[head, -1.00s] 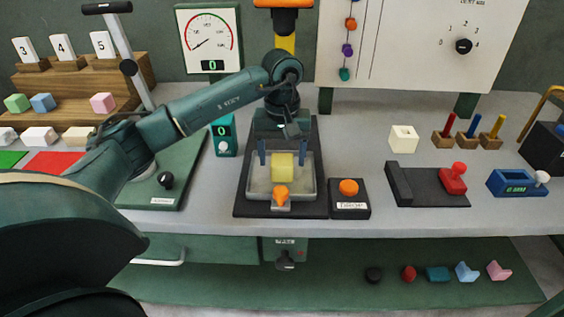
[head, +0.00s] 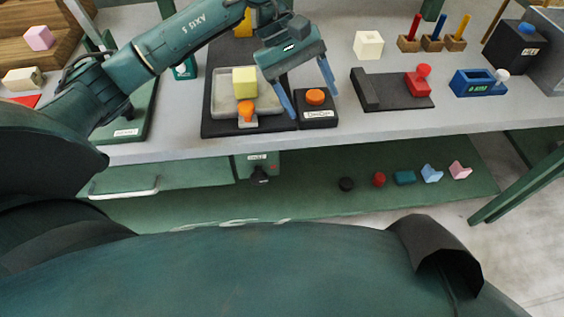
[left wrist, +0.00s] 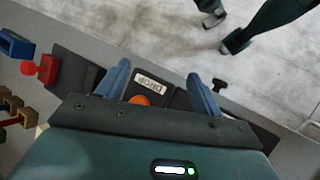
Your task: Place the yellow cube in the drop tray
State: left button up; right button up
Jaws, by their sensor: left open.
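The yellow cube (head: 244,82) sits in a shallow grey tray (head: 221,92) on a dark base, with an orange knob (head: 246,111) in front. In the left wrist view, the orange button (left wrist: 139,100) shows between the open fingers (left wrist: 159,70). My right gripper is not in view.
Right of the black box are a dark fixture with a red knob (head: 418,80), a cream block (head: 368,44), pegs in wooden blocks (head: 432,43) and a blue device (head: 478,83). Several small pieces lie on the green lower shelf (head: 330,205).

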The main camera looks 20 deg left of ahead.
pick_arm(q)
jog(key=s+d+r+n+h, duration=0.2)
jog(key=s+d+n+h, duration=0.25)
jog(key=d+h, duration=0.2)
jog(key=s+d+r+n+h, duration=0.1)
jog(key=s+d+n+h, duration=0.2)
jog(key=d+n+h, duration=0.3)
jog(key=w+a+f+m+t+y, duration=0.1)
jog(key=a+f+m+t+y, duration=0.3)
jog(key=m+t, duration=0.85)
jog(key=w+a+f+m+t+y, duration=0.1)
jog(key=a+f+m+t+y, duration=0.4)
jog(key=m, duration=1.5)
jog(key=s+f+n+g+y, duration=0.2)
jog(key=s+f+n+y, duration=0.1)
jog(key=f, duration=0.4)
jog(key=s+a+f+n+g+y, duration=0.1)
jog(key=s+f+n+g+y, duration=0.1)
jog(key=s+f+n, duration=0.4)
jog(key=shift+s+f+n+y, duration=0.2)
jog(key=shift+f+n+y, duration=0.4)
jog(key=shift+n, duration=0.6)
jog(key=shift+a+g, duration=0.1)
jog(key=shift+g, duration=0.15)
